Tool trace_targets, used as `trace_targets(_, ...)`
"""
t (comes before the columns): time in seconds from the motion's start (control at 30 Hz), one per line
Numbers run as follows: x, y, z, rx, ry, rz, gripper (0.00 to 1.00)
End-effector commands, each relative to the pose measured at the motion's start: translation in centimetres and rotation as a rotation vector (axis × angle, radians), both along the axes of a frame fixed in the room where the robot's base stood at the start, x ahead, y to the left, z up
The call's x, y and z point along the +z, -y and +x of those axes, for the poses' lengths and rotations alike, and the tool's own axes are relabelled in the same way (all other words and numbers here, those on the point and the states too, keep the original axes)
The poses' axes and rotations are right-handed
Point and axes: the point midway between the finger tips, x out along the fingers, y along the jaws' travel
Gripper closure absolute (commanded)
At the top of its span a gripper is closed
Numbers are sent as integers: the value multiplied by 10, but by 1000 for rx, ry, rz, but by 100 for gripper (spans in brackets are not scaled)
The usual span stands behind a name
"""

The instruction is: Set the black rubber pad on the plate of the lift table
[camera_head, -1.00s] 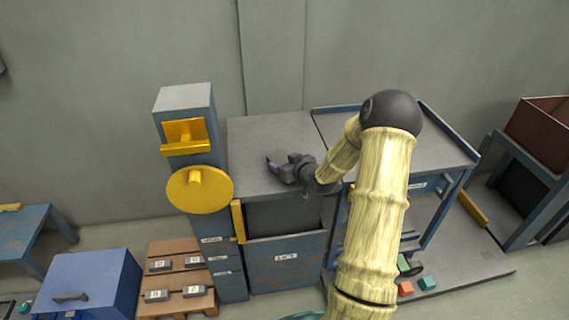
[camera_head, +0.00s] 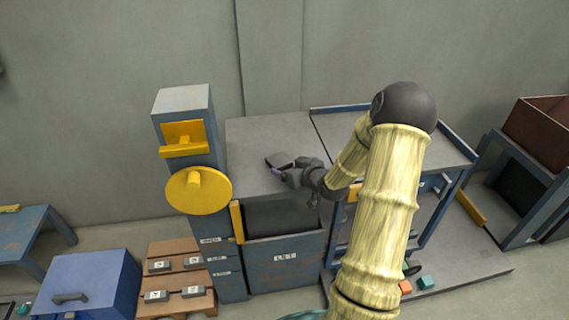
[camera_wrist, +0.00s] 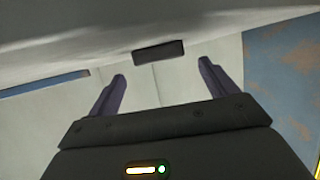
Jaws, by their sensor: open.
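The black rubber pad (camera_head: 281,160) lies flat on the grey plate (camera_head: 262,134) beside the post with the yellow wheel; I take this plate as the lift table's. My gripper (camera_head: 274,172) is open just on the near side of the pad, low over the plate's near right part. In the wrist view my fingers (camera_wrist: 163,72) are spread with nothing between them. There the pad (camera_wrist: 158,52) shows as a dark bar beyond the fingertips, apart from them and against the grey surface.
A post with a yellow wheel (camera_head: 199,191) and yellow bracket stands left of the plate. A blue-railed table (camera_head: 420,140) adjoins on the right, partly behind my arm. A pallet with grey blocks (camera_head: 180,262) and a blue box (camera_head: 88,285) stand lower left.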

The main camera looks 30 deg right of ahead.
Motion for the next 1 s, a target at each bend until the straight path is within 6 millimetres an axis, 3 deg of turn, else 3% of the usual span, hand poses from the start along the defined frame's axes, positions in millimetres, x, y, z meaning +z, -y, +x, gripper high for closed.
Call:
trace_targets(0.2, 18, 6, -41, -3, -1, -1, 15)
trace_targets(0.4, 27, 7, -63, -1, -1, 0, 15)
trace_targets(1.0, 27, 7, -65, 0, 0, 1, 15)
